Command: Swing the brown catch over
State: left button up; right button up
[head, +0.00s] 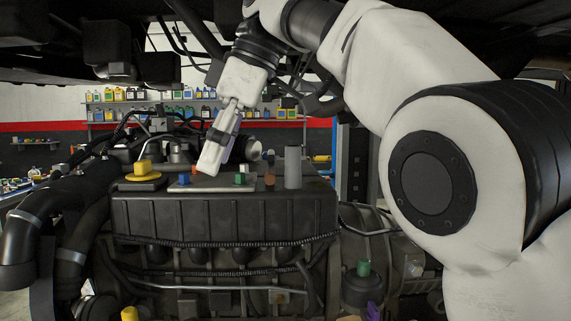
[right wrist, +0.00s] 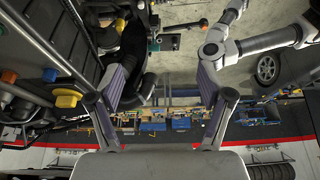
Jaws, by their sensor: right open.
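A small brown piece (head: 270,179) stands on the engine top in the head view, between a green block (head: 240,178) and a grey cylinder (head: 292,167). It looks like the brown catch, but it is too small for me to tell which way it is turned. My right gripper (head: 211,160) hangs over the engine top, to the left of the brown piece and apart from it. In the right wrist view its two fingers (right wrist: 160,92) are spread with nothing between them. My left gripper does not show in the head view.
A yellow cap (head: 143,170) and a blue block (head: 184,179) are on the engine top (head: 215,215), left of my right gripper. Hoses and pipes (head: 45,220) crowd the engine's left side. Dark underbody parts (head: 115,45) hang overhead. Shelves of bottles (head: 150,97) stand far behind.

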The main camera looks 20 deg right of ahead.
aim_at(269, 176)
jog(key=i+l, duration=0.7)
jog(key=l, duration=0.2)
